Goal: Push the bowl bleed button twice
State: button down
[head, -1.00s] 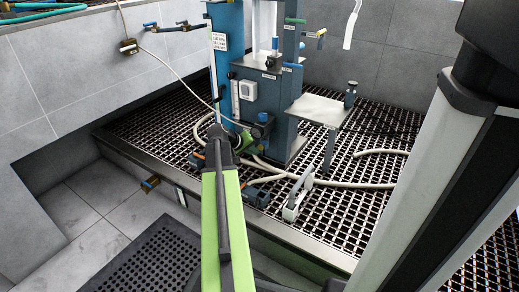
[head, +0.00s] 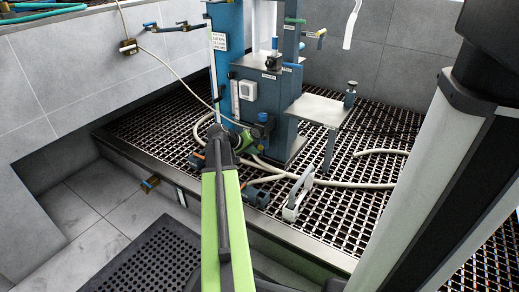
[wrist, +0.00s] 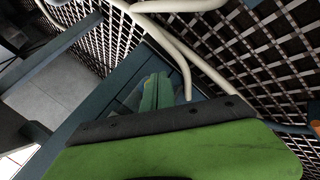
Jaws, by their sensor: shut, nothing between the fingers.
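The bowl bleed button cannot be picked out for certain in either view. In the head view a small dark unit with a blue cap (head: 262,119) sits low on the front of the blue machine (head: 262,93); any button under it is hidden. My gripper (head: 248,140), green, is close beside and just below this unit, partly hidden by my own dark wrist. Contact cannot be told. In the wrist view the green fingers (wrist: 156,92) are together and empty, beyond my gripper's green body, with blue frame parts around them.
Pale hoses (head: 270,179) run over the floor grating (head: 330,215) beside my arm. A metal side shelf (head: 318,109) stands out at the machine's right. A grey and white handled item (head: 298,194) stands on the grating. The grating farther right is mostly clear.

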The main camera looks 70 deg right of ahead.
jog(key=shift+d, duration=0.1)
jog(key=shift+s+d+f, duration=0.15)
jog(key=shift+s+d, duration=0.05)
jog(key=shift+d, duration=0.1)
jog(key=shift+s+d, duration=0.1)
jog(key=shift+d, duration=0.4)
dwell(0.7)
dwell(0.3)
jog(key=shift+w+a, duration=0.2)
jog(key=shift+a, duration=0.7)
jog(key=a, duration=0.2)
jog(key=w+a, duration=0.1)
jog(key=a, duration=0.2)
jog(key=shift+w, duration=0.15)
